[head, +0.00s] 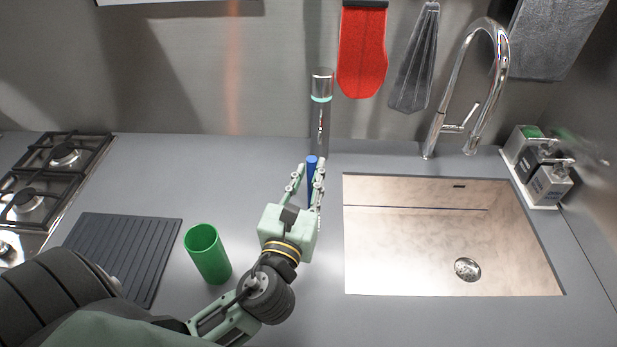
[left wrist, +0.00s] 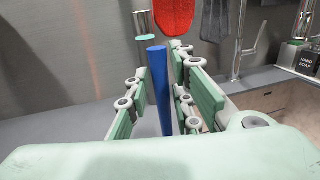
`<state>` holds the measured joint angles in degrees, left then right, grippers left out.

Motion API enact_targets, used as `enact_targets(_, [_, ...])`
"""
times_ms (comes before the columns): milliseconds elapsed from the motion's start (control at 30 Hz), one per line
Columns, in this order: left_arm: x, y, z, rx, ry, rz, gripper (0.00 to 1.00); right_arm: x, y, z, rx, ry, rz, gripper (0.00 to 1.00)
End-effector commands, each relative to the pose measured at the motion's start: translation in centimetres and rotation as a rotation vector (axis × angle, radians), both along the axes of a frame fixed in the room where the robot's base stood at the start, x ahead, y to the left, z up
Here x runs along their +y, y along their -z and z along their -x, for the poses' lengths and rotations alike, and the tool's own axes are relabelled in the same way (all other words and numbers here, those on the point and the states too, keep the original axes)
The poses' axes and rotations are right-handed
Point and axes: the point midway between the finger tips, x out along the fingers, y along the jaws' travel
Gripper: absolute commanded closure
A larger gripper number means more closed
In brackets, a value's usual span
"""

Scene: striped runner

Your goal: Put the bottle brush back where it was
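A blue rod (head: 311,172), which I take to be the bottle brush, stands about upright behind the counter's middle. Its lower part is hidden, and I see no bristles. My left gripper (head: 306,178) is around it with its fingers spread. In the left wrist view the blue rod (left wrist: 159,88) is between the fingers, with a clear gap to the left finger; it sits closer to the right finger, and contact there cannot be told. A green cup (head: 208,255), open at the top, stands left of my left gripper. My right gripper is not in view.
A tall cylinder with a mint band (head: 321,115) stands behind the rod by the wall. The sink (head: 440,250) and tap (head: 470,85) are on the right. A ridged dark mat (head: 125,250) and a hob (head: 55,165) are left. Soap bottles (head: 545,175) stand far right.

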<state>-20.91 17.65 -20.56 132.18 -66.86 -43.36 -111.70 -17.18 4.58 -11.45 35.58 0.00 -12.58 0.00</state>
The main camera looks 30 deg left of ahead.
Motion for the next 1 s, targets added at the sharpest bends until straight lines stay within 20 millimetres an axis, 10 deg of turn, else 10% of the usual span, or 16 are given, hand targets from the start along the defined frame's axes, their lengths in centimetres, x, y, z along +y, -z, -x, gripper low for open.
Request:
enact_targets(467, [-0.1, -0.3, 0.3, 0.001, 0.001, 0.0, 0.68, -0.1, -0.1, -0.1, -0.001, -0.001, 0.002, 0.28])
enact_targets(1000, [-2.4, 0.0, 9.9, 0.004, -0.001, -0.001, 0.68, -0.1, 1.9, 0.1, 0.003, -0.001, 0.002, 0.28])
